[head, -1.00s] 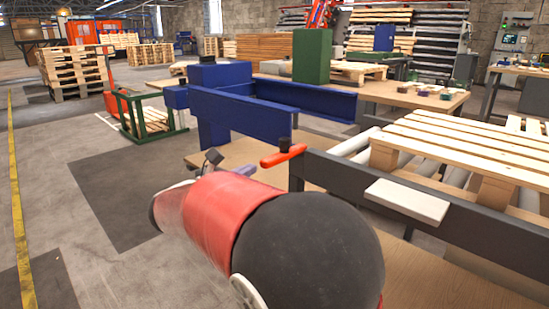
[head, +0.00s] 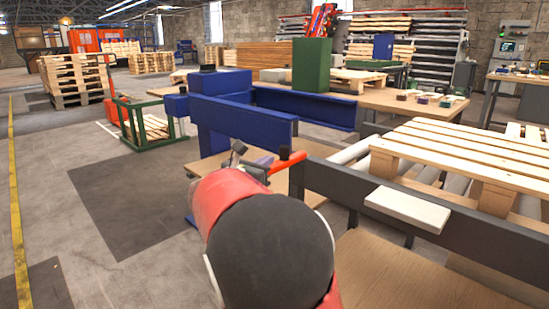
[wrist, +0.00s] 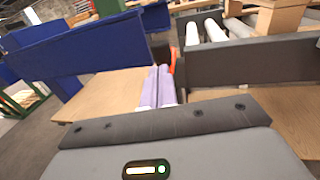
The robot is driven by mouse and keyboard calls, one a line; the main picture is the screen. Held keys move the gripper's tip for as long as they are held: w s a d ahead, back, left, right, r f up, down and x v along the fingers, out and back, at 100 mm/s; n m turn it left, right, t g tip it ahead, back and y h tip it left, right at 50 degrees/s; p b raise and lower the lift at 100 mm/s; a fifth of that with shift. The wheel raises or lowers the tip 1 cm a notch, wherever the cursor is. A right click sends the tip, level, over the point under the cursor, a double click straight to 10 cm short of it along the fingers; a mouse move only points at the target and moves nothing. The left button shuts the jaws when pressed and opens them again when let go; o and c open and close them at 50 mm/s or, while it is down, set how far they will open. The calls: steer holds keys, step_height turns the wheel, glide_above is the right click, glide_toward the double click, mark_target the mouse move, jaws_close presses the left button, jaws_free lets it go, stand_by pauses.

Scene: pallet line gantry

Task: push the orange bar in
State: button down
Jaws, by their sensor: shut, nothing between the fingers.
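The orange bar (head: 290,161) sticks out to the left from the end of the dark grey rail, with a black knob on top. Its left end is close to or behind my gripper. In the wrist view the orange bar (wrist: 173,57) shows as a small piece just beyond and right of the fingertips. My gripper (head: 264,161) has pale lilac fingers, side by side and empty, at the bar's left end; they also show in the wrist view (wrist: 160,70). I cannot tell whether they touch the bar. My red and black arm hides part of the area below.
The dark grey rail (head: 380,186) runs right from the bar, with a white block (head: 407,207) on it and a wooden pallet (head: 470,150) on rollers behind. A blue beam (head: 240,118) stands behind and left.

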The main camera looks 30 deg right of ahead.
mark_target(286, 152)
steer(key=shift+x, duration=2.35)
steer(key=shift+d, duration=0.1)
steer(key=x, duration=0.3)
steer(key=s+x, duration=0.1)
steer(key=x, duration=0.1)
steer(key=shift+w+d, duration=0.2)
steer(key=shift+d, duration=0.4)
steer(key=shift+w+d, duration=0.15)
steer(key=shift+d, duration=0.15)
steer(key=shift+r, duration=0.2)
steer(key=shift+a, duration=0.1)
